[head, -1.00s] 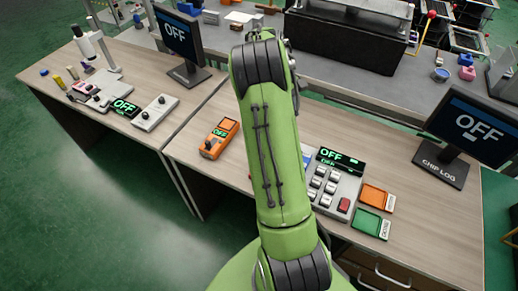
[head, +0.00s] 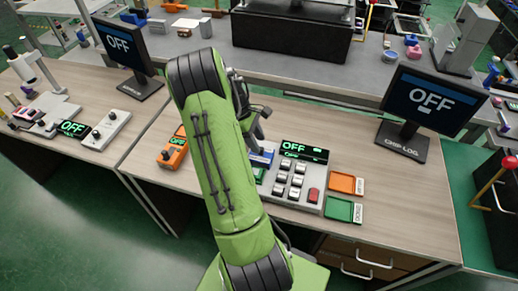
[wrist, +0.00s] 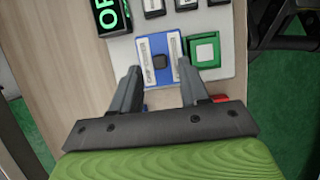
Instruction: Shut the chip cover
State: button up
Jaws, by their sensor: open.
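The chip fixture is a blue block (wrist: 158,61) with pale side strips and a small dark square piece in its middle, set on a light grey panel. I cannot tell which part of it is the cover or how far it is shut. It also shows as a blue patch (head: 262,158) just right of my green arm in the head view. My gripper (wrist: 160,82) is open in the wrist view, with one finger on each side of the blue block's near end.
A green square button (wrist: 204,51) sits right of the block. The keypad box (head: 296,182) has a screen reading OFF. Orange (head: 346,184) and green (head: 343,209) trays lie to its right. A CHIP LOG monitor (head: 431,100) stands behind.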

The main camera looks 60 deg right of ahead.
aim_at(261, 154)
jog(key=x, duration=0.3)
grip_shut()
dwell(0.3)
